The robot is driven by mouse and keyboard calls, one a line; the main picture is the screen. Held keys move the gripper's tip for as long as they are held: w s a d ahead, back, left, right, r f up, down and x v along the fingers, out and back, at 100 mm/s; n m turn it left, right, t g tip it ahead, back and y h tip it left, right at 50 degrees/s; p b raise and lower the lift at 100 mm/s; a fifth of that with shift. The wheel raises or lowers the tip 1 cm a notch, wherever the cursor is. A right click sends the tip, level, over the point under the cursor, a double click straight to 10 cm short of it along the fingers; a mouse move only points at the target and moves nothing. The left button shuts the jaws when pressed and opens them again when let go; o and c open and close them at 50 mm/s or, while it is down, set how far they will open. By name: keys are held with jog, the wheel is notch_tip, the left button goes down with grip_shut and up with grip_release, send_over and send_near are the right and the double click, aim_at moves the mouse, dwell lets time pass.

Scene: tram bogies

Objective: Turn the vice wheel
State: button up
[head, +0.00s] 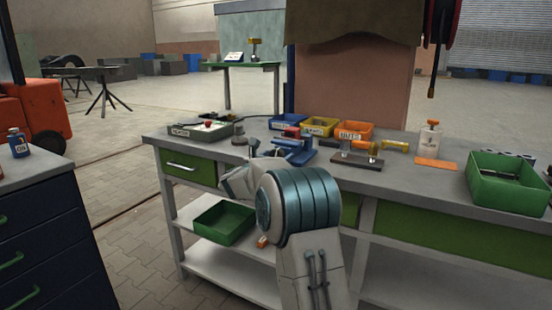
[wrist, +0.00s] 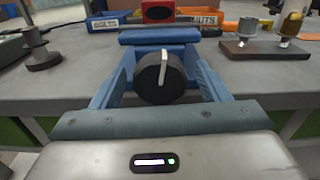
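The blue vice (head: 296,152) stands on the workbench near its front edge, just beyond my arm. In the wrist view the vice (wrist: 160,37) is straight ahead, with its round black wheel (wrist: 149,82) facing me. A pale handle or mark runs nearly upright on the wheel's face. My gripper (wrist: 160,66) is open, with its two blue fingers on the left and right of the wheel. I cannot tell whether the fingers touch it. The head view does not show the wheel clearly because my arm is in front.
The workbench (head: 400,178) carries blue, yellow and orange bins (head: 353,131) behind the vice. A wooden block with metal fittings (head: 357,160) stands to the right, and a green crate (head: 507,186) at the far right. A dark round stand (wrist: 43,58) is at left.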

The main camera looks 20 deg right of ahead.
jog(key=c, duration=0.8)
jog(key=shift+c, duration=0.2)
jog(key=shift+n, duration=0.4)
